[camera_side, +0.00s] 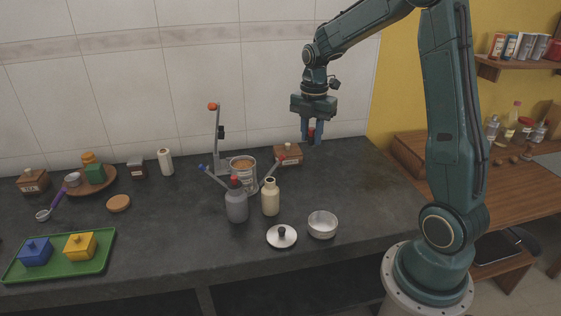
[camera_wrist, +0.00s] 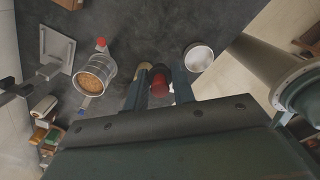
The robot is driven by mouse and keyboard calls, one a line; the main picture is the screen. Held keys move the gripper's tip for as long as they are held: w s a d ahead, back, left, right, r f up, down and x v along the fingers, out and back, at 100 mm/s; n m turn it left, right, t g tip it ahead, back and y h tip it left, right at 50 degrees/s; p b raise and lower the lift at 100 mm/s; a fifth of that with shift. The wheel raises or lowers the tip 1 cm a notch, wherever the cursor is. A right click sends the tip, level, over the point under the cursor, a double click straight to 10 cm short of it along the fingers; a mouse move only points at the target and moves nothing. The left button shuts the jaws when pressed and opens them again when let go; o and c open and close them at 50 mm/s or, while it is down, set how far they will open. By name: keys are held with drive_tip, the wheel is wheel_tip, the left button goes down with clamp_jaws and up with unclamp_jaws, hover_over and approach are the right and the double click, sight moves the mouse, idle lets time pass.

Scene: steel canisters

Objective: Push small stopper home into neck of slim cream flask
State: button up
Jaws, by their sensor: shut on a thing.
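The slim cream flask (camera_side: 271,202) stands upright on the dark counter in the side view, with a dark open neck. My gripper (camera_side: 312,138) hangs above the counter, higher than the flask and to its right, pointing down. It is shut on a small red stopper (camera_side: 311,131). The stopper also shows between the fingers in the wrist view (camera_wrist: 160,86). It is held apart from the flask. A grey flask (camera_side: 237,208) with a red stopper in its top stands just left of the cream flask.
A metal canister with brown contents (camera_side: 250,184) and a grey stand (camera_side: 219,145) are behind the flasks. A steel bowl (camera_side: 322,228) and a knobbed lid (camera_side: 281,240) lie in front. A green tray (camera_side: 105,262) is at left. The counter's right part is clear.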

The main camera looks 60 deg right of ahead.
idle(0.3)
drive_tip(key=w+a+f, duration=0.2)
drive_tip(key=w+a, duration=0.5)
drive_tip(key=a, duration=0.2)
drive_tip(key=shift+a+f, duration=0.2)
drive_tip(key=shift+a, duration=0.1)
drive_tip(key=shift+f, duration=0.1)
drive_tip(key=shift+f, duration=2.6)
drive_tip(key=shift+f, duration=0.75)
idle(0.5)
drive_tip(key=o, duration=1.4)
drive_tip(key=shift+c, duration=0.2)
